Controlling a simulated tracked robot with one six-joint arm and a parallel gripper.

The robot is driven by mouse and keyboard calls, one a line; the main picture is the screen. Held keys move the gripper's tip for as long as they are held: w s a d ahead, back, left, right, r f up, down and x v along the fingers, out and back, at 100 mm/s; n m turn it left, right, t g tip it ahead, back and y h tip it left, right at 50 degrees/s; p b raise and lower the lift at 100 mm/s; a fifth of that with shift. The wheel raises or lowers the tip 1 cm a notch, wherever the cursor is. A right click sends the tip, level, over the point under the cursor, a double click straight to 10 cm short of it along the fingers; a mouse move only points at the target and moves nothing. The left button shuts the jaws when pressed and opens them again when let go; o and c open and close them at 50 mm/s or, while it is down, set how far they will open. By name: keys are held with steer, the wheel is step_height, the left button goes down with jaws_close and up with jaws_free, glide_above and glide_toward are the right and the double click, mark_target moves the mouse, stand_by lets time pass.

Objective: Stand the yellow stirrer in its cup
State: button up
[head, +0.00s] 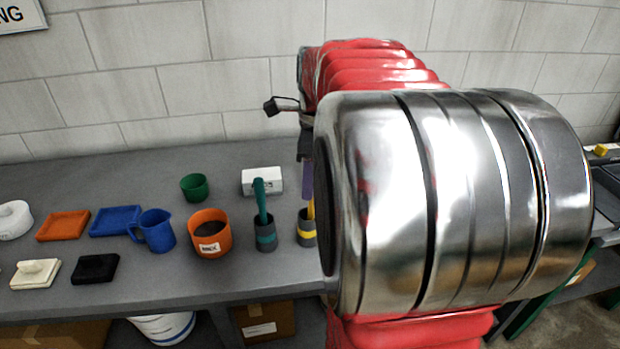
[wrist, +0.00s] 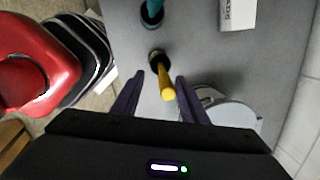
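The yellow stirrer (wrist: 167,89) stands in a dark grey cup (wrist: 155,55), its lower end inside the cup mouth and its thick end toward the wrist camera. In the head view, the cup with a yellow band (head: 307,241) stands on the bench, and a short part of the yellow stirrer (head: 311,209) shows above its rim. My arm hides the rest. My gripper (wrist: 160,76) is open, with its purple fingers apart on either side of the stirrer's upper end. I see gaps between the stirrer and both fingers. One purple finger shows above the cup in the head view.
A teal stirrer (head: 262,203) stands in a teal-banded cup (head: 266,240) just left. An orange tub (head: 222,242), blue jug (head: 158,234), green cup (head: 194,187) and white box (head: 262,180) stand nearby. A pale round object (wrist: 232,112) lies close to the right finger.

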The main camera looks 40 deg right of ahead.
steer(key=shift+r, duration=0.15)
step_height(320, 180, up, 13)
steer(key=s, duration=0.1)
steer(key=shift+s+r, duration=0.2)
steer(key=shift+s, duration=0.05)
stand_by(1.5)
steer(key=a+f+n+t+h, duration=0.15)
steer(key=a+f+n, duration=0.65)
steer(key=n, duration=0.8)
steer(key=s+a+f+n+t+y, duration=0.1)
steer(key=s+a+f+n, duration=0.2)
steer(key=a+n, duration=0.3)
steer(key=s+a+f+n+t, duration=0.1)
steer(key=s+a+f+n, duration=0.3)
steer(key=a, duration=0.8)
steer(key=shift+s+a+f+n+t+y, duration=0.2)
steer(key=shift+a+n+t+y, duration=0.2)
steer(key=shift+n, duration=0.7)
